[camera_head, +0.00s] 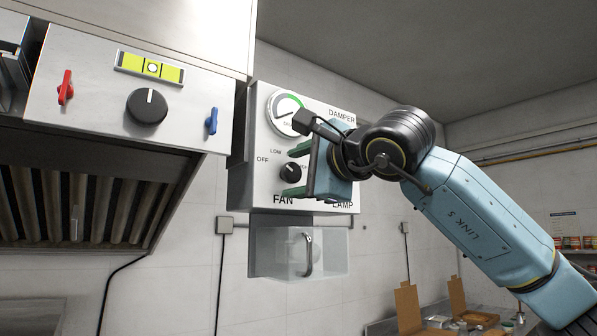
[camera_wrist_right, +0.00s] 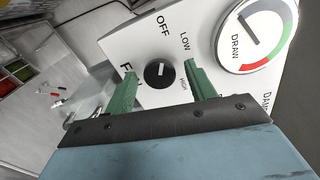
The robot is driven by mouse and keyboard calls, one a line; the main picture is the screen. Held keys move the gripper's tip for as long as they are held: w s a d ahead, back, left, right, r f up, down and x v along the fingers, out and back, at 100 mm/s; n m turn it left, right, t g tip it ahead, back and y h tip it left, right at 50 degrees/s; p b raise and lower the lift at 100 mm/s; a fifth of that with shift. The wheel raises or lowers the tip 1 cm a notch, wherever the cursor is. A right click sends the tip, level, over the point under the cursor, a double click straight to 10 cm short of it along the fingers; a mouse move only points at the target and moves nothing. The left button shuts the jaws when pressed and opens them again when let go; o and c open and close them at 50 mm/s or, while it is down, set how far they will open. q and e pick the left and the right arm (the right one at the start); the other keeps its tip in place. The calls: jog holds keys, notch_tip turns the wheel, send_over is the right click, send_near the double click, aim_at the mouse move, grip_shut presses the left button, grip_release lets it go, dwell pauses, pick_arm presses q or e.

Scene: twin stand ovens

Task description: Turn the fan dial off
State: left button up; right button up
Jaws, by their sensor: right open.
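The fan dial (camera_head: 291,172) is a small round black knob on the pale control panel (camera_head: 243,195), above the word FAN and beside the labels OFF, LOW and HIGH. In the right wrist view the fan dial (camera_wrist_right: 158,74) shows a short pale mark near its top side; which label it points to exactly I cannot tell. My right gripper (camera_head: 293,170) is open, with its green fingers on either side of the dial. In the wrist view a gap shows between the dial and each finger; contact is not visible. My left gripper is not in view.
A round draw gauge (camera_head: 285,114) sits above the dial. A clear box with a handle (camera_head: 300,255) hangs below the panel. At left a hood panel carries a black knob (camera_head: 147,106), a red lever (camera_head: 66,88) and a blue lever (camera_head: 212,121).

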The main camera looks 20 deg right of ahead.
jog(key=b+v, duration=0.3)
jog(key=v, duration=1)
jog(key=shift+s+b, duration=0.25)
jog(key=shift+b, duration=0.05)
